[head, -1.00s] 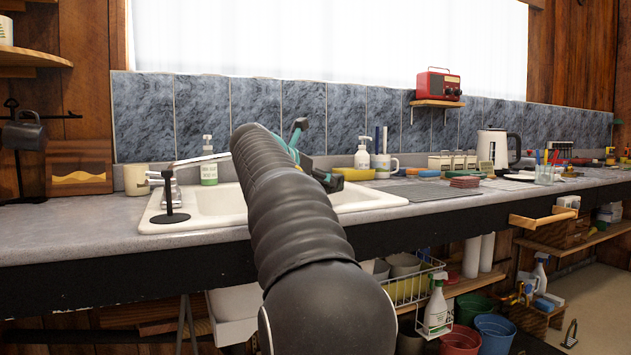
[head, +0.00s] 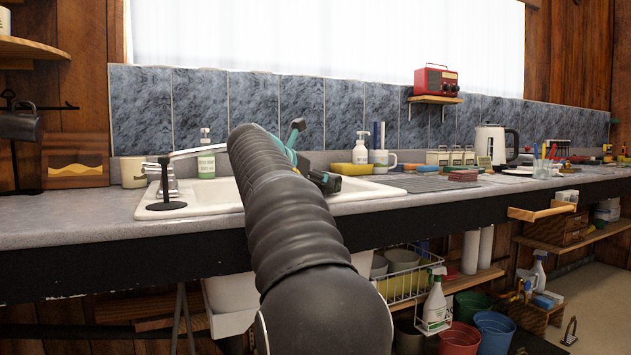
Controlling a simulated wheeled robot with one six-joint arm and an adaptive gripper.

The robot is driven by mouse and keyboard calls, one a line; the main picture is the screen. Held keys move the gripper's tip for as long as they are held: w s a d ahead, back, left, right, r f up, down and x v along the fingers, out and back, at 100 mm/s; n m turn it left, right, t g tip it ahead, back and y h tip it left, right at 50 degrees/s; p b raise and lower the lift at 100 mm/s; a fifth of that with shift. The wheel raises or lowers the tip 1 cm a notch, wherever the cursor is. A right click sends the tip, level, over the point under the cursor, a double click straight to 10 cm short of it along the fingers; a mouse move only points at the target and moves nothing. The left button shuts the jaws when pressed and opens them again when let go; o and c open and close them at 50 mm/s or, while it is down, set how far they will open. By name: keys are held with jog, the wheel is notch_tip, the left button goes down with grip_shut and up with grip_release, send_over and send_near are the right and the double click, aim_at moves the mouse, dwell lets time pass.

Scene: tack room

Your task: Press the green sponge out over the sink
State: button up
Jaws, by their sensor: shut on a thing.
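My gripper (head: 326,181) is partly in view past my dark arm, over the right part of the white sink (head: 350,192). Its teal and black parts show. My arm hides most of the jaws. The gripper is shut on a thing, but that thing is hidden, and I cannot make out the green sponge. The sink is set in the grey counter, and its middle is behind my arm. The faucet (head: 198,151) reaches over the basin from the left.
A yellow sponge (head: 350,169) lies behind the gripper near a white soap bottle (head: 361,146) and a mug (head: 381,160). Kettle (head: 490,143) and small items fill the right counter.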

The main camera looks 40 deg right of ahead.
jog(key=shift+f, duration=0.7)
dwell(1.4)
jog(key=shift+r, duration=0.1)
dwell(0.3)
notch_tip(320, 180, up, 5)
jog(key=p, duration=0.5)
jog(key=shift+r+p, duration=0.3)
jog(key=shift+r, duration=0.8)
